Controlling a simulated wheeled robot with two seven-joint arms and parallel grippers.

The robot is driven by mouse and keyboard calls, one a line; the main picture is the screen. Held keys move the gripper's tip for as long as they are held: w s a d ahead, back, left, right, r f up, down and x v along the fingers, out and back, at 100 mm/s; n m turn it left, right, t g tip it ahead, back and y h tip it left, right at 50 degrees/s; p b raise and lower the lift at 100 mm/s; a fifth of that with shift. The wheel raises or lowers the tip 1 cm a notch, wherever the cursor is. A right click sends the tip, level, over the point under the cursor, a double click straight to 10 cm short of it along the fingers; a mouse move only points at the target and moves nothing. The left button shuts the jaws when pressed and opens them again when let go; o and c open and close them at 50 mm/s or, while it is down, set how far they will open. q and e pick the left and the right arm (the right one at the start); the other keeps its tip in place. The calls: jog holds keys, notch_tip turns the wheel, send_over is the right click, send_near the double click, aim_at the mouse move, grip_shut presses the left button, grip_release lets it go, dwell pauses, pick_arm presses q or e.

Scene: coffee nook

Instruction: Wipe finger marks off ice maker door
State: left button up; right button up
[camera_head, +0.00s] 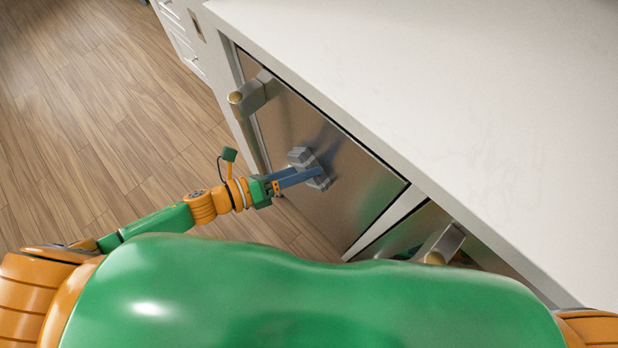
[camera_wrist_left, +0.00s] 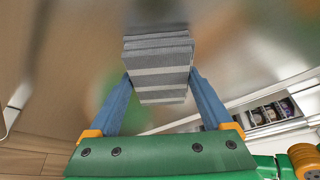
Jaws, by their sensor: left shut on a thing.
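The ice maker door (camera_head: 345,190) is a brushed steel panel under the counter, and it also fills much of the left wrist view (camera_wrist_left: 75,60). My left gripper (camera_head: 313,177) is in front of its middle, with its blue fingers shut on a folded grey cloth (camera_head: 300,155). The cloth shows light and dark grey stripes in the left wrist view (camera_wrist_left: 160,62) and appears to lie against the door; firm contact cannot be told. Finger marks cannot be told apart from the blurred reflections on the steel. My right gripper is not in view.
A bar handle (camera_head: 252,94) juts out from the door's upper left. A pale counter (camera_head: 450,90) overhangs above. A second steel front with a handle (camera_head: 442,245) is at the right. Wooden floor (camera_head: 90,110) at the left is clear.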

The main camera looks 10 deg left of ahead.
pick_arm(q)
jog(key=shift+w+a, duration=0.4)
jog(key=shift+a, duration=0.1)
jog(key=w+a+b, duration=0.1)
jog(key=w+a, duration=0.1)
jog(key=a, duration=0.1)
jog(key=shift+w, duration=0.15)
jog(key=s+a, duration=0.3)
jog(key=s, duration=0.1)
jog(key=shift+s+a, duration=0.35)
jog(key=shift+s, duration=0.05)
jog(key=shift+s+p, duration=0.1)
jog(key=shift+p, duration=0.2)
jog(key=shift+s+a+p, duration=0.4)
jog(key=shift+s+a, duration=0.5)
jog(key=shift+s, duration=0.2)
